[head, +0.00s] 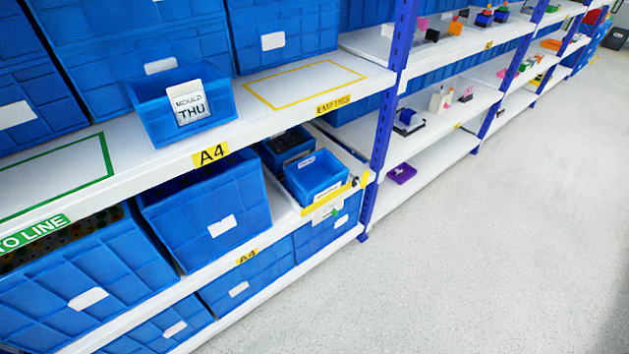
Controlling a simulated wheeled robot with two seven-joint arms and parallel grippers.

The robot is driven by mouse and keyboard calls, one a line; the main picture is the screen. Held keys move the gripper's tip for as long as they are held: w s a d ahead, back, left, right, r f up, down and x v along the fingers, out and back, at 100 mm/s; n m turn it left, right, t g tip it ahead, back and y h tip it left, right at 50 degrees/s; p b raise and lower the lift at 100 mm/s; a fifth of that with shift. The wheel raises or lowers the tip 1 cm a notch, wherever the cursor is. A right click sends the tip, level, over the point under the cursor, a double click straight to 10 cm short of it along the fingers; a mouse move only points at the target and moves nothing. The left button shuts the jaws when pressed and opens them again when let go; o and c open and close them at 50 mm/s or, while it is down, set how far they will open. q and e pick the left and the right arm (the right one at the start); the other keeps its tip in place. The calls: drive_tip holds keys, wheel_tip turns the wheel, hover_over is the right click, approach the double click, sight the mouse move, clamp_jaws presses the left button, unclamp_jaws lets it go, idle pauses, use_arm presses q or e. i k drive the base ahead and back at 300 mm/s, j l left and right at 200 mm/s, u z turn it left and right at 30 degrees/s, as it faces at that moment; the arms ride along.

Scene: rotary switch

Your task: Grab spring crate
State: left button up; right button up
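Neither of my grippers is in view. No crate carries a label I can read as spring. A small open blue crate (222,112) stands on the upper shelf at the left, with a white card (189,104) reading MOULD THU at its front. A second small open blue crate (317,184) sits on the shelf below, near the blue post, at a yellow-edged front; its inside looks empty. Another small blue crate (272,160) stands behind and left of it, with dark contents too small to make out.
A yellow outlined rectangle (258,106) marked EMPTIES and a green outlined area (107,164) on the upper shelf are bare. Large blue bins (205,208) fill the lower shelves. A blue post (385,130) stands right of the crates. The grey floor (480,250) is clear.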

sight(309, 178)
drive_tip(key=i+l+u, duration=0.2)
drive_tip(key=i+l, duration=1.3)
drive_tip(key=l, duration=0.2)
drive_tip(key=i, duration=0.15)
